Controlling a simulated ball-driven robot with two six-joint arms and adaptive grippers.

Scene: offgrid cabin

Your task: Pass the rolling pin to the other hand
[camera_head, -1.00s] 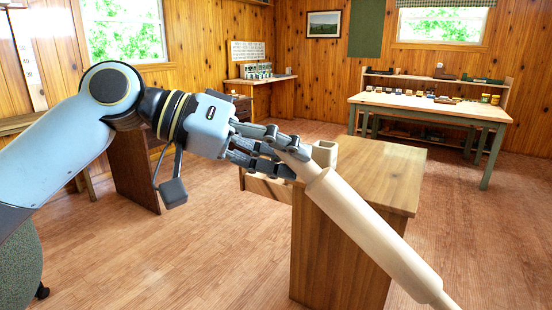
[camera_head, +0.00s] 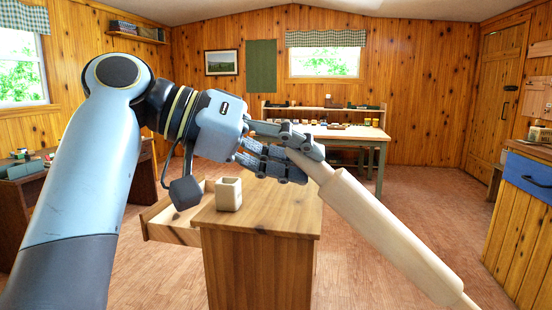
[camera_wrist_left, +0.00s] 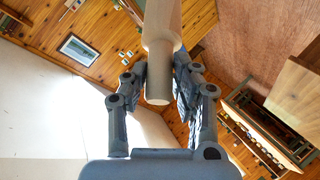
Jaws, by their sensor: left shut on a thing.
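The rolling pin (camera_head: 385,232) is pale wood with a thick barrel and thin handles. My left gripper (camera_head: 299,160) is shut on the handle at its upper left end. The pin slants down to the right in the head view, in the air, with its far handle at the lower right. In the left wrist view, the rolling pin (camera_wrist_left: 159,60) points away between the two fingers of the left gripper (camera_wrist_left: 160,85), its handle end towards the camera. My right gripper is not in view.
A wooden cabinet (camera_head: 262,221) with an open drawer (camera_head: 172,232) stands below the gripper; a small wooden cup (camera_head: 229,194) is on it. A long table (camera_head: 345,133) with small items is at the back. A counter (camera_head: 522,200) stands at the right. Floor between is clear.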

